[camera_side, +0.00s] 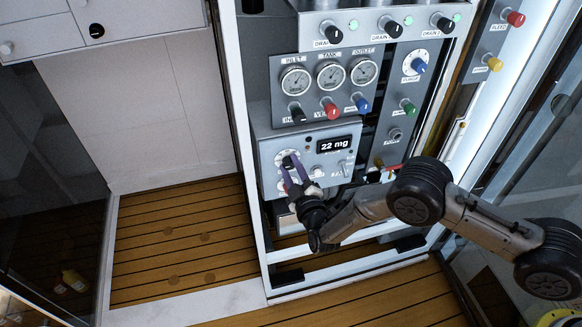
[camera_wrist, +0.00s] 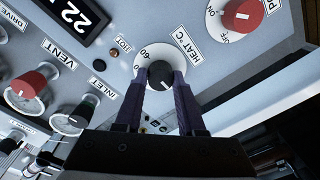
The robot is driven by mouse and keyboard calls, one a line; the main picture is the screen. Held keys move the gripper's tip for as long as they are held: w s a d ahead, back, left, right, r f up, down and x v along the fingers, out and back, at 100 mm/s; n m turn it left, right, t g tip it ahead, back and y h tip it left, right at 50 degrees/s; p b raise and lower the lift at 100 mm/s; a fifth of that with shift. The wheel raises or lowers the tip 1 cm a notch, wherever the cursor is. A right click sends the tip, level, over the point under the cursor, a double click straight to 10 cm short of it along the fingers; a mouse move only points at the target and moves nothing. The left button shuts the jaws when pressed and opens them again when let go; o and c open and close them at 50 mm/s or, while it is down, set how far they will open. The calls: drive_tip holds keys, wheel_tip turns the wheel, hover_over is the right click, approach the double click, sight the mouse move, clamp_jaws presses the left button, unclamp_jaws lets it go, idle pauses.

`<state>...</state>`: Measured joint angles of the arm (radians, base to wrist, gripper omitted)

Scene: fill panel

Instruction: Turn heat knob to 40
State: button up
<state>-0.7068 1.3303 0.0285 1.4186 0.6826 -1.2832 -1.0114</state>
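The heat knob is a round black knob (camera_wrist: 161,70) on a white dial, beside a label reading HEAT °C. In the side view the knob (camera_side: 289,160) sits on the grey box's front, left of the display. My gripper (camera_wrist: 161,77) has its two dark purple fingers on either side of the knob, with no gap visible between fingers and knob. In the side view my gripper (camera_side: 291,163) reaches the knob from below right. The fingers hide part of the dial, and I cannot read the knob's setting surely.
A red knob (camera_wrist: 241,14) on another dial is close by in the wrist view. Gauges (camera_side: 330,75) are above the box. The wooden floor (camera_side: 180,240) at left is clear.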

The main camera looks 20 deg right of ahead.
clamp_jaws()
drive_tip(key=shift+m, duration=0.4)
drive_tip(key=m, duration=0.8)
drive_tip(key=shift+m, duration=0.4)
drive_tip(key=m, duration=0.4)
drive_tip(key=shift+d+m+t+h, duration=0.1)
drive_tip(key=shift+m+t+h, duration=0.2)
drive_tip(key=shift+f+m, duration=0.1)
drive_tip(key=shift+m, duration=1.9)
